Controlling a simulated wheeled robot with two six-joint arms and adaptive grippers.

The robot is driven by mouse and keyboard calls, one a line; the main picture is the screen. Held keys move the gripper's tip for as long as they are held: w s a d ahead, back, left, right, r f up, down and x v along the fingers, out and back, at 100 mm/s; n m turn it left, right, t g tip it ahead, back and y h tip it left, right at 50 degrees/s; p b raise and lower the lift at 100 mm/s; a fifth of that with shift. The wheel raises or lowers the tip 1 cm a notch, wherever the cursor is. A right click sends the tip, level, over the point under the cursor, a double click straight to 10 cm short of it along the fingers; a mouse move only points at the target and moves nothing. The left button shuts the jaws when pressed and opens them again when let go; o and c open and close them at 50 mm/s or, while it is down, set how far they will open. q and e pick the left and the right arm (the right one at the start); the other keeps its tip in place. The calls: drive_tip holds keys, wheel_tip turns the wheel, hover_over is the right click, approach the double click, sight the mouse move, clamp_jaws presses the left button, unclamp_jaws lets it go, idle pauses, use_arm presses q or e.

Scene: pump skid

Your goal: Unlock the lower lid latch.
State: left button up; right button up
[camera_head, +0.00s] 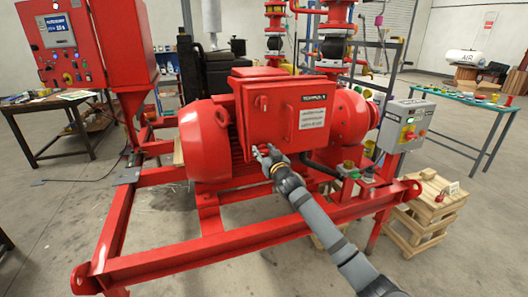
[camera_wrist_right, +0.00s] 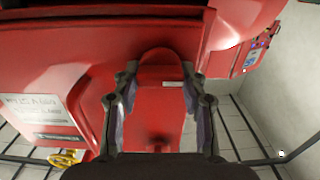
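A red terminal box (camera_head: 286,112) with a labelled lid sits on top of the red motor. A small red latch (camera_head: 262,102) shows on the lid's upper left. My right gripper (camera_head: 266,152) is at the lid's lower left corner and hides what lies there. In the right wrist view, a red, round-topped part (camera_wrist_right: 161,78), seemingly the lower lid latch, stands between the fingers of my right gripper (camera_wrist_right: 160,105). The fingers are spread on both sides of it; I cannot tell whether they touch it. My left gripper is not in view.
The red skid frame (camera_head: 245,240) runs below my right arm. A grey control box (camera_head: 405,125) stands to the right of the motor, and a red cabinet (camera_head: 68,45) at the left. A wooden pallet stack (camera_head: 420,215) is at the right. The front floor is clear.

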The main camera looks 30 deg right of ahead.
drive_tip(key=c, duration=0.5)
drive_tip(key=n+p, duration=0.3)
drive_tip(key=shift+a+r, duration=0.1)
drive_tip(key=shift+r, duration=0.05)
drive_tip(key=n+p, duration=0.4)
drive_tip(key=n, duration=0.1)
drive_tip(key=shift+a+n, duration=0.15)
drive_tip(key=shift+n, duration=0.15)
drive_tip(key=n+p, duration=0.2)
drive_tip(key=n, duration=0.1)
drive_tip(key=n+p, duration=0.1)
drive_tip(key=shift+f+n, duration=0.25)
drive_tip(key=shift+n, duration=0.05)
drive_tip(key=shift+a+f+n+p, duration=0.15)
drive_tip(key=shift+n+p, duration=0.35)
drive_tip(key=shift+n, duration=0.65)
drive_tip(key=shift+d+f+n+p, duration=0.1)
drive_tip(key=shift+n+p, duration=0.35)
drive_tip(key=shift+n, duration=0.7)
